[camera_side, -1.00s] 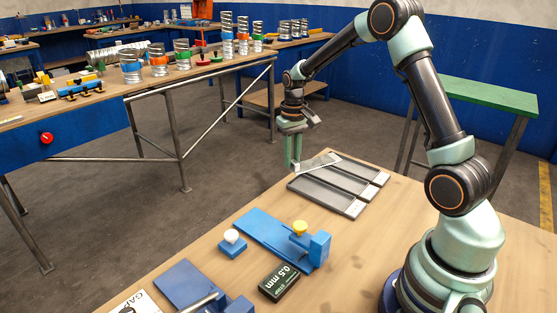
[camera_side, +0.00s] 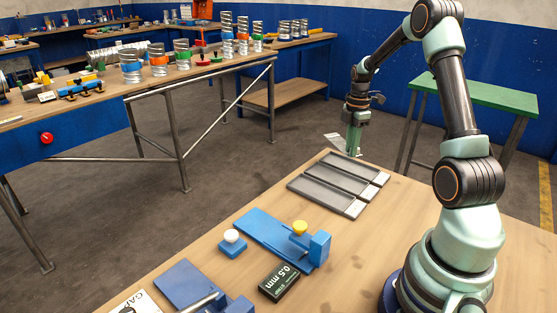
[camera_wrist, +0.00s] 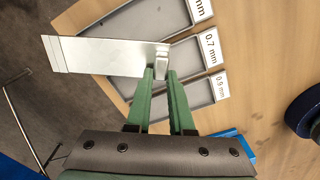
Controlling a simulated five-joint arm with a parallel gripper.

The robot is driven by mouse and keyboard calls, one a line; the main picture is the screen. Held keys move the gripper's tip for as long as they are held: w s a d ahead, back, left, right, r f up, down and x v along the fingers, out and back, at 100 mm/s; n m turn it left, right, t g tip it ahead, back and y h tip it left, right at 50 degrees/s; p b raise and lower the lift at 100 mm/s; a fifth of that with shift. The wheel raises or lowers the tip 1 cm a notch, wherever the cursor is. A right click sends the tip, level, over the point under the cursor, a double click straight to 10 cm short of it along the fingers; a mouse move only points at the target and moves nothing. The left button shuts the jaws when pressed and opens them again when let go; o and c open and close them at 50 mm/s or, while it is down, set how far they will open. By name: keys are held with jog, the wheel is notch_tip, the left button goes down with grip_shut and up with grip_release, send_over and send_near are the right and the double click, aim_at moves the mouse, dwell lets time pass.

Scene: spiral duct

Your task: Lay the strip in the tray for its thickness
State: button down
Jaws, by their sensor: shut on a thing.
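A thin shiny metal strip (camera_wrist: 100,56) is held near one end by my gripper (camera_wrist: 161,76), whose green fingers are shut on it. The strip points left in the wrist view and hides part of the trays below. In the side view the strip (camera_side: 336,142) is in the air at the far end of the trays, left of my gripper (camera_side: 353,152). Three grey trays lie side by side: a near one (camera_side: 322,202), a middle one (camera_side: 338,183) and a far one (camera_side: 352,167). In the wrist view two labels read 0.7 mm (camera_wrist: 211,48) and apparently 0.5 mm (camera_wrist: 221,86); the third is cut off.
A blue fixture with a yellow knob (camera_side: 300,227), a small blue block with a white knob (camera_side: 232,243) and a black 0.5 mm box (camera_side: 279,282) stand nearer on the wooden table. A green-topped table (camera_side: 485,92) stands behind. Bare wood lies right of the trays.

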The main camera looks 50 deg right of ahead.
jog(key=s+d+n, duration=0.5)
jog(key=n, duration=0.1)
jog(key=shift+a+f, duration=0.15)
jog(key=shift+f, duration=3.7)
jog(key=shift+c, duration=0.8)
grip_release()
jog(key=shift+r, duration=0.1)
notch_tip(320, 180, up, 7)
